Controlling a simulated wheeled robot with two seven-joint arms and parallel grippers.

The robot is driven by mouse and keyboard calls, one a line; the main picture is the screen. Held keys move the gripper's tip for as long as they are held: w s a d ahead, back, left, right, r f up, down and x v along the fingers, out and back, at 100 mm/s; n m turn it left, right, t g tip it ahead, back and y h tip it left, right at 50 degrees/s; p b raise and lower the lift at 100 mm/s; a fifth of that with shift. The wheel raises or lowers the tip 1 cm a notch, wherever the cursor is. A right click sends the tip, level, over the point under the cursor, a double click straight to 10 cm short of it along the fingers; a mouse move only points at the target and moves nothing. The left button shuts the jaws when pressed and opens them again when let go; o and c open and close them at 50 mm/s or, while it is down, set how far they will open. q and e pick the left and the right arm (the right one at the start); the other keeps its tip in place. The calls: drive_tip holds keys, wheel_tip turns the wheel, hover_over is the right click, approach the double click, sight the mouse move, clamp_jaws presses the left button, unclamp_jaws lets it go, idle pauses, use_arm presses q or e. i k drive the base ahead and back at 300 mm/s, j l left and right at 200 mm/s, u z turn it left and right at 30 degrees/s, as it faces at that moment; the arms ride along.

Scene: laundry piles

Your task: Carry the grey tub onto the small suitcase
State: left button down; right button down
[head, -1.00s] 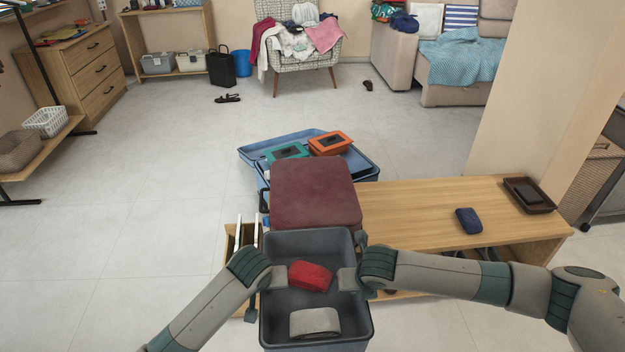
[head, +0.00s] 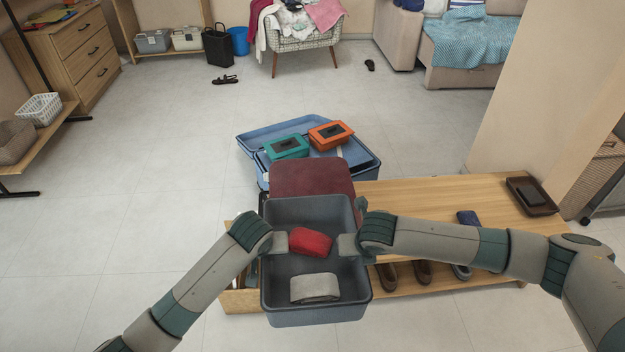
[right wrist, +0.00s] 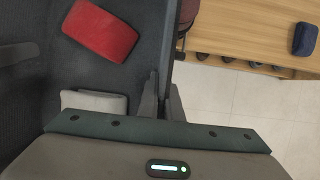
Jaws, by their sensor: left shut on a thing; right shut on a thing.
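The grey tub (head: 315,318) is in the lower middle of the head view, with a red folded cloth (head: 311,242) and a light grey folded cloth (head: 315,288) inside. My left gripper (head: 279,243) is shut on its left wall, my right gripper (head: 347,244) on its right wall. The right wrist view shows the right jaws (right wrist: 162,100) closed over the tub's wall (right wrist: 168,55).
A teal box (head: 287,147) and an orange box (head: 331,134) lie on the suitcase. A wooden bench (head: 430,200) stands right, with a dark tray (head: 531,196) on top and shoes below.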

sight(312, 191)
drive_tip(key=i, duration=1.15)
